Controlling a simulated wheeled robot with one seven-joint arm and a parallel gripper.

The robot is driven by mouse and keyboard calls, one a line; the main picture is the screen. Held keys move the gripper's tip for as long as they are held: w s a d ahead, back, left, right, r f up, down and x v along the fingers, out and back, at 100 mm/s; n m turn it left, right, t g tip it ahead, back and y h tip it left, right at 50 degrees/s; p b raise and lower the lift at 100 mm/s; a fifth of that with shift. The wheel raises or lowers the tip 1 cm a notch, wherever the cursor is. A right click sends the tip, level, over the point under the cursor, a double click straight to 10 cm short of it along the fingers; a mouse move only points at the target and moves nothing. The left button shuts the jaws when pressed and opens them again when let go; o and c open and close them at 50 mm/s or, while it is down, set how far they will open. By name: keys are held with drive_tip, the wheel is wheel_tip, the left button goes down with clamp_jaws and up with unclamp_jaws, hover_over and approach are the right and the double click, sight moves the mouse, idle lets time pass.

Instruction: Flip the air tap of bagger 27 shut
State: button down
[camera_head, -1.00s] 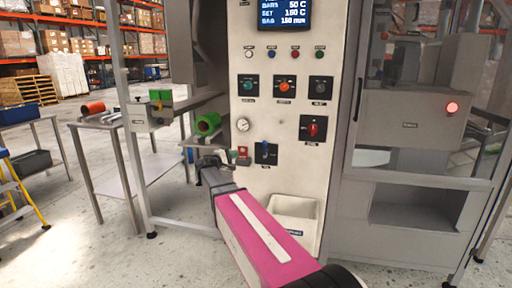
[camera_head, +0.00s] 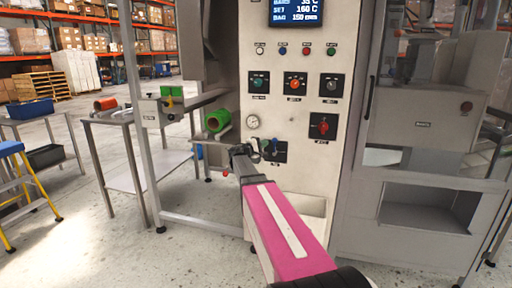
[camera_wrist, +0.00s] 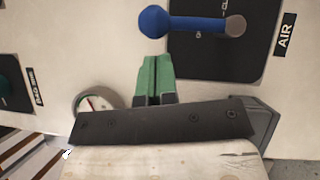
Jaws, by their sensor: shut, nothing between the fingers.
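The air tap is a blue lever (camera_wrist: 190,23) with a round ball end on a black plate (camera_wrist: 215,60) labelled AIR. In the wrist view it lies level, its ball to the left and its pivot at the right. In the head view the plate (camera_head: 281,153) sits low on the white panel, partly behind my gripper. My gripper (camera_wrist: 153,76) is shut and empty. Its green fingertips lie just below the lever's ball in the wrist view, with a small gap. Depth is hard to tell. The gripper (camera_head: 238,150) shows left of the plate in the head view. No bagger number is legible.
A pressure gauge (camera_head: 253,122) is above my gripper, beside a red rotary switch (camera_head: 322,126). Rows of knobs and a display (camera_head: 296,12) are higher. A cabinet (camera_head: 420,140) with clear panels stands right. A green roll (camera_head: 216,120) and side table (camera_head: 135,175) are left.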

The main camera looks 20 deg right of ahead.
sight(274, 141)
drive_tip(key=shift+s+d+r, duration=0.15)
drive_tip(key=shift+s+d, duration=0.15)
drive_tip(key=shift+d, duration=0.4)
drive_tip(key=shift+s+d+r+m+g, duration=0.1)
drive_tip(key=shift+s+d+m+g, duration=0.05)
drive_tip(key=shift+d+m+g, duration=0.2)
drive_tip(key=d+m+y, duration=0.1)
drive_tip(key=s+m+y, duration=0.1)
drive_tip(key=m, duration=0.1)
drive_tip(key=shift+s+d+r, duration=0.25)
drive_tip(key=shift+d+r, duration=0.15)
drive_tip(key=s+d+f+m+y, duration=0.1)
drive_tip(key=d+m+y, duration=0.1)
drive_tip(key=s+d+f+m+t+y, duration=0.1)
drive_tip(key=d+f+m+y, duration=0.1)
drive_tip(key=m+y, duration=0.1)
drive_tip(key=s+d+f+m+y, duration=0.1)
drive_tip(key=s+d+m+y, duration=0.1)
drive_tip(key=shift+d+f+m, duration=0.1)
drive_tip(key=shift+f+m, duration=0.1)
drive_tip(key=shift+m, duration=0.15)
drive_tip(key=shift+f, duration=0.15)
idle(0.7)
drive_tip(key=shift+y, duration=0.3)
